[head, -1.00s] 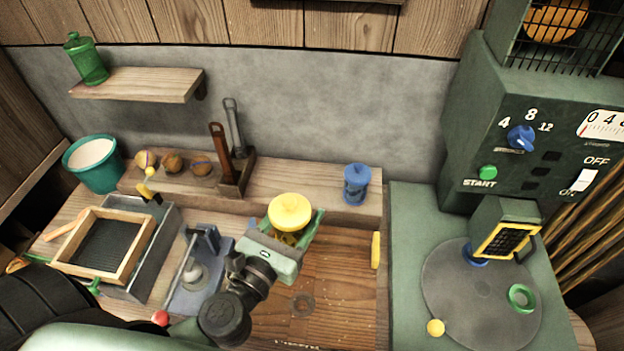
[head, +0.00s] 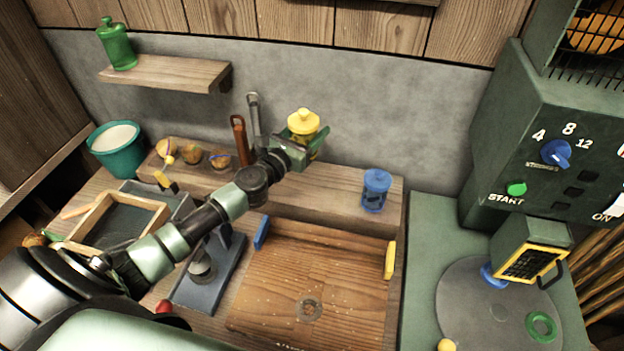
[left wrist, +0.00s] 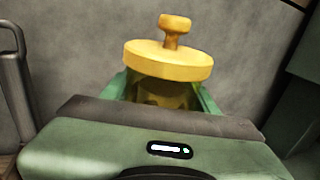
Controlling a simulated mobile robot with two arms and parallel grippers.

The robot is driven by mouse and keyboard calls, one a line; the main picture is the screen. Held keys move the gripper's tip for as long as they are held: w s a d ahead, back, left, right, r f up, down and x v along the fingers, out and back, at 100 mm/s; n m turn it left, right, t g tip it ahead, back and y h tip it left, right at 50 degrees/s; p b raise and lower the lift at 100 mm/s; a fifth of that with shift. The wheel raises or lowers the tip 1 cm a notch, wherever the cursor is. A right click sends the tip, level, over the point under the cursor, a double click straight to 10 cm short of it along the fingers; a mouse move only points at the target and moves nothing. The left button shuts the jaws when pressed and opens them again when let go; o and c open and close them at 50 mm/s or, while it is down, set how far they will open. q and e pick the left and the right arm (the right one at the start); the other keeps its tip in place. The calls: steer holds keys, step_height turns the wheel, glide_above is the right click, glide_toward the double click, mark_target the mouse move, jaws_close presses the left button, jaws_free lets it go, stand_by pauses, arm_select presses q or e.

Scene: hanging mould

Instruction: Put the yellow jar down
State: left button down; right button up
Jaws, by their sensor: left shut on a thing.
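The yellow jar (head: 304,123) has a knobbed yellow lid and stands upright in my left gripper (head: 303,140). The gripper is shut on the jar's body, which is partly hidden by the jaws. The jar is above the raised wooden ledge (head: 290,197) at the back of the bench, in front of the grey wall. In the left wrist view the yellow jar (left wrist: 168,60) sits between the green fingers, with its lid clear above them. My right gripper is not in view.
A blue jar (head: 375,190) stands on the ledge to the right. A tool holder with upright handles (head: 239,140) and several round things (head: 192,154) are to the left. A green jar (head: 117,45) stands on the wall shelf (head: 165,73). The ledge between the gripper and the blue jar looks clear.

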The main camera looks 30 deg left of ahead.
arm_select(q)
steer(key=shift+f+b, duration=4.7)
steer(key=shift+f, duration=2.75)
steer(key=shift+f, duration=0.15)
steer(key=shift+c, duration=2.2)
jaws_free()
